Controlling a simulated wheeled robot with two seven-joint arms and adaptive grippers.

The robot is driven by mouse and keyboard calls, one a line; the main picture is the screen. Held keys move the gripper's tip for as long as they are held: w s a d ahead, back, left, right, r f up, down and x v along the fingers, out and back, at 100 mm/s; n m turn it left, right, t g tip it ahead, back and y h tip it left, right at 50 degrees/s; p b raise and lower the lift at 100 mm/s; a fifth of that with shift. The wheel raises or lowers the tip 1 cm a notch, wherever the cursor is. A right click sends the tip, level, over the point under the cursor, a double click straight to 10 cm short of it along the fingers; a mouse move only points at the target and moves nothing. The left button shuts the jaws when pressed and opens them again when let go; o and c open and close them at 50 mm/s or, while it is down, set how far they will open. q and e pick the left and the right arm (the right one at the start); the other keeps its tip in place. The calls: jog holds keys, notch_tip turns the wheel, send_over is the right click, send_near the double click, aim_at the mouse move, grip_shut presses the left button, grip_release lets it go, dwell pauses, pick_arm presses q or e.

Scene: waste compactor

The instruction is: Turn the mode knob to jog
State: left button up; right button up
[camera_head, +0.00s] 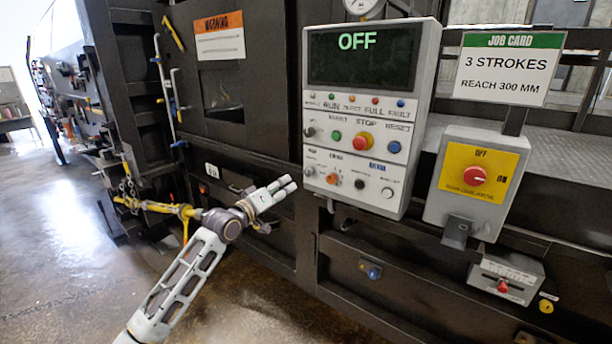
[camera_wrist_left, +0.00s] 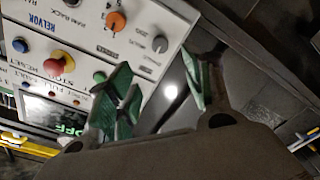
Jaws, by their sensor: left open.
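The grey control panel (camera_head: 316,205) carries a dark display reading OFF and rows of buttons and knobs. Its lowest row has a grey knob (camera_head: 309,171) at the left, then an orange knob (camera_head: 333,178). The small labels are too blurred to tell which knob is the mode knob. My left gripper (camera_head: 287,186) is open and empty, just left of the panel's lower left corner. In the left wrist view, the gripper (camera_wrist_left: 160,84) has its green-padded fingers spread. The grey knob (camera_wrist_left: 160,44) and orange knob (camera_wrist_left: 116,21) lie beyond the fingers, apparently untouched. My right gripper is not in view.
A red mushroom stop button (camera_head: 362,141) and a green button (camera_head: 336,135) sit above the knobs. A yellow-plated red disconnect switch (camera_head: 474,175) stands right of the panel. A job card (camera_head: 508,68) hangs above it. The floor at left (camera_head: 70,250) is clear.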

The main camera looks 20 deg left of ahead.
pick_arm(q)
jog(key=shift+w, duration=0.2)
send_near(307, 173)
jog(key=shift+w, duration=0.55)
jog(key=shift+d+p+x, duration=0.2)
jog(key=shift+p+x, duration=0.75)
jog(key=shift+x, duration=3.2)
jog(key=shift+s, duration=0.1)
jog(key=shift+c, duration=0.2)
jog(key=c, duration=1)
